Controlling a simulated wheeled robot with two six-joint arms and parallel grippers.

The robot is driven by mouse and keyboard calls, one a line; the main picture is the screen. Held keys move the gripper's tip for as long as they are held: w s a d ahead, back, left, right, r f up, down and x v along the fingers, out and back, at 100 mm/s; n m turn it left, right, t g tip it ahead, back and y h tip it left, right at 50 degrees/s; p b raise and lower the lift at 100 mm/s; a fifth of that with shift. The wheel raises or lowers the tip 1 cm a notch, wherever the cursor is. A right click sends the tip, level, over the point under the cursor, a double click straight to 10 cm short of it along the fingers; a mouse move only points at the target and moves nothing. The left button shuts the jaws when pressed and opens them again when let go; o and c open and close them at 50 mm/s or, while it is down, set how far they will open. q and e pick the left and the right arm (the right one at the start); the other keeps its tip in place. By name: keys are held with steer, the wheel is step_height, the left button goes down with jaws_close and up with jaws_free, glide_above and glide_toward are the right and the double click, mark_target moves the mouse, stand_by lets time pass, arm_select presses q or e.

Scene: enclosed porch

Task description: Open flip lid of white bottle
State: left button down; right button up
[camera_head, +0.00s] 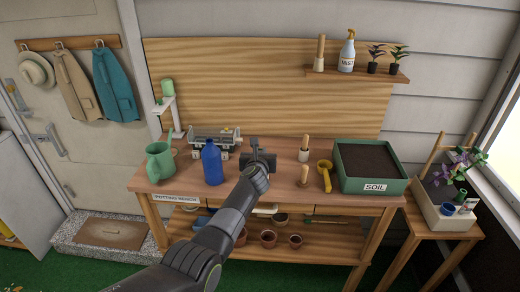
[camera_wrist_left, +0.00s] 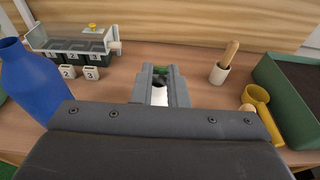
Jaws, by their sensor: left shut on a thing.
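My left gripper (camera_head: 258,156) reaches over the middle of the potting bench, just right of a blue bottle. In the left wrist view its two grey fingers (camera_wrist_left: 161,84) are close together around a narrow white thing (camera_wrist_left: 158,97), which looks like the white bottle. Green and dark parts show at its top between the fingertips. I cannot tell whether the flip lid is open or shut. In the head view the gripper and arm hide the white bottle. My right gripper is not in view.
The blue bottle (camera_head: 212,163) and green watering can (camera_head: 160,162) stand left of the gripper. Behind is a grey rack (camera_head: 214,137). To the right are wooden-handled tools (camera_head: 304,150), a yellow scoop (camera_head: 325,175) and the green soil box (camera_head: 372,186). The bench (camera_head: 285,193) has bare wood at its front.

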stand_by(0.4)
arm_select(q)
steer(key=c, duration=1.4)
jaws_free()
